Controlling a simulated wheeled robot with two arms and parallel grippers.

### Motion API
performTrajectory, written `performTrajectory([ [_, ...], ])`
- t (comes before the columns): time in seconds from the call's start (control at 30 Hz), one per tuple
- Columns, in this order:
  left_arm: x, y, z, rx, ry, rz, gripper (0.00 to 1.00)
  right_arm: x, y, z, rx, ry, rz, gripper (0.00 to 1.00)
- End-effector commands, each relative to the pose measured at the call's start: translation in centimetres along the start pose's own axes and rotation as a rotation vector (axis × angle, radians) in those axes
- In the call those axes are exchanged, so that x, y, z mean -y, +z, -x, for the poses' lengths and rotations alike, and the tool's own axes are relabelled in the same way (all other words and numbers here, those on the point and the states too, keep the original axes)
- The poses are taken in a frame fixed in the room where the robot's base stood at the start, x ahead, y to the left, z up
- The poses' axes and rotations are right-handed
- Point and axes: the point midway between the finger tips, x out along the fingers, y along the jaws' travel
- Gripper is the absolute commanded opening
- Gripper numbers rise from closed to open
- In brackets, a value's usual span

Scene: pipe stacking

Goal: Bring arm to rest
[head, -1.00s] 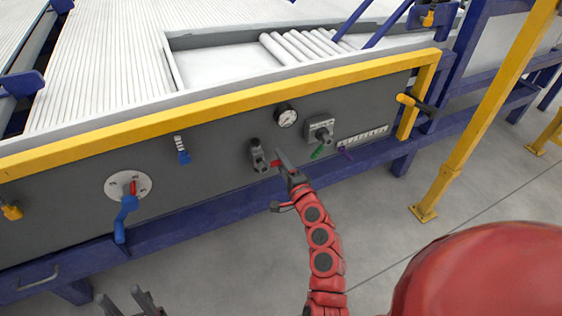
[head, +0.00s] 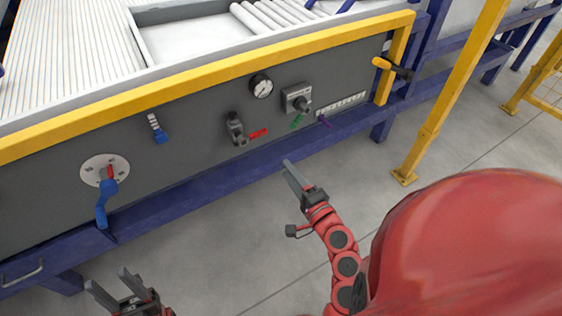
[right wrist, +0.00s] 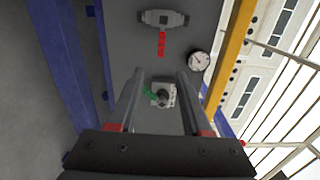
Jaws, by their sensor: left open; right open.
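My left gripper (head: 112,286) is at the bottom left of the head view, open and empty, in front of the machine's lower frame.
The panel carries a blue-handled dial (head: 105,172), a small blue switch (head: 158,130), a gauge (head: 261,86) and a grey knob box (head: 298,99). A yellow rail (head: 200,84) runs above. A yellow post (head: 450,95) stands at right. Grey floor (head: 250,240) lies clear below.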

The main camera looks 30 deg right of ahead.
Motion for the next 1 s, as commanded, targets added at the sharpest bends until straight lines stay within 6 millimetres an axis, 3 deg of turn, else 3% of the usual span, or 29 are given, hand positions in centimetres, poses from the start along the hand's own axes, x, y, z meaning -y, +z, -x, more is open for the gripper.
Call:
performTrajectory([
  [0.7, 0.0, 0.0, 0.1, 0.0, 0.0, 0.0, 0.5, -0.1, -0.3, 0.6, -0.014, 0.002, 0.006, 0.49],
  [0.87, 0.0, 0.0, 0.1, 0.0, 0.0, 0.0, 0.5, -2.5, -3.7, 0.0, -0.163, 0.038, 0.085, 0.49],
  [1.0, 0.0, 0.0, 0.1, 0.0, 0.0, 0.0, 0.5, -4.4, -8.8, 0.2, -0.407, 0.067, 0.291, 0.49],
])
